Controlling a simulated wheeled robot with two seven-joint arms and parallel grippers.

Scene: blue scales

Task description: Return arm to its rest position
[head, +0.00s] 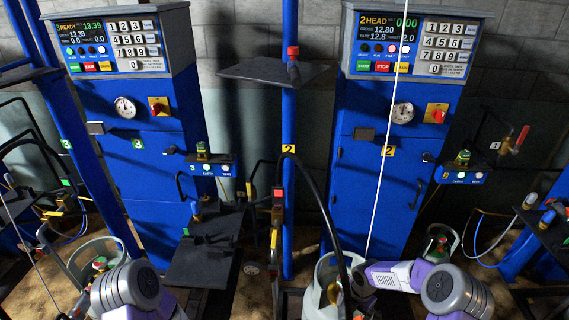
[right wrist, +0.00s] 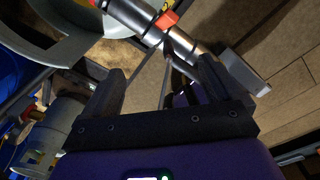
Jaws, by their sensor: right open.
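My right gripper (right wrist: 162,70) is open in the right wrist view, its two black fingers apart. A silver tube with an orange band (right wrist: 150,22) lies beyond the fingertips; I see no grip on it. In the head view my right gripper (head: 358,283) is at the end of the white and purple arm, pointing left beside a grey gas cylinder (head: 325,272) under the middle post. Its fingers are small and partly hidden there.
Blue scale cabinet 3 (head: 160,180) stands at the left and cabinet 2 (head: 365,185) at the right. A blue post (head: 289,215) with hoses rises between them. Dark platforms (head: 200,262) stand in front. Another cylinder (head: 437,248) is behind my right arm.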

